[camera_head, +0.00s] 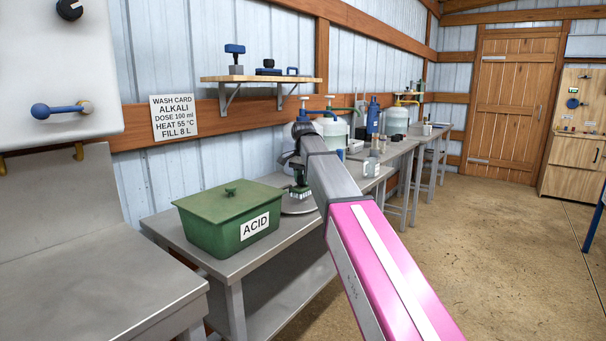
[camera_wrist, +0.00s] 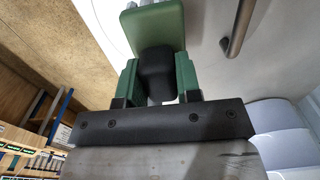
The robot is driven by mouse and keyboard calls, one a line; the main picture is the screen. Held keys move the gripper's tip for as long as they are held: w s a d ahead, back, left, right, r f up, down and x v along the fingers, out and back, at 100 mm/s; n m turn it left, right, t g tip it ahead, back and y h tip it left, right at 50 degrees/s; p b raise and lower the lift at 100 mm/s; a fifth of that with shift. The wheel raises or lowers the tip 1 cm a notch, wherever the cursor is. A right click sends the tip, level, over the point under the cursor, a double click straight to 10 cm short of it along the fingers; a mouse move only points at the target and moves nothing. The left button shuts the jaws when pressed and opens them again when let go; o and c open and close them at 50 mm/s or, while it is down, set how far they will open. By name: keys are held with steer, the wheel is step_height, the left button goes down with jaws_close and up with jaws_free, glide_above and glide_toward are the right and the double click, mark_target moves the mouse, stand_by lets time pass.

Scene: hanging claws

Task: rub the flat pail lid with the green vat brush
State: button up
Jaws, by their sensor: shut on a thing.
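The green vat brush (camera_wrist: 158,22) shows in the wrist view, with a green head, pale bristles at its top edge and a black neck. My gripper (camera_wrist: 157,78) is shut on that neck, one green finger on each side. In the head view my gripper (camera_head: 299,188) is small and partly hidden by my arm, low over a round grey flat lid (camera_head: 297,208) on the bench. In the wrist view a pale smooth surface with a metal bar handle (camera_wrist: 237,27), probably the lid, lies close beside the brush head. I cannot tell whether the bristles touch it.
A green lidded box marked ACID (camera_head: 229,217) stands on the bench just left of the lid. A shelf (camera_head: 262,79) with blue tools hangs above, beside a wash card (camera_head: 174,116). Bottles and small items crowd the benches behind. The floor (camera_head: 480,230) on the right is clear.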

mark_target(298, 188)
step_height(298, 188, down, 2)
steer(key=shift+f, duration=0.15)
steer(key=shift+s+a, duration=1)
steer(key=shift+s, duration=0.25)
steer(key=shift+f, duration=0.25)
steer(key=shift+w+d, duration=0.1)
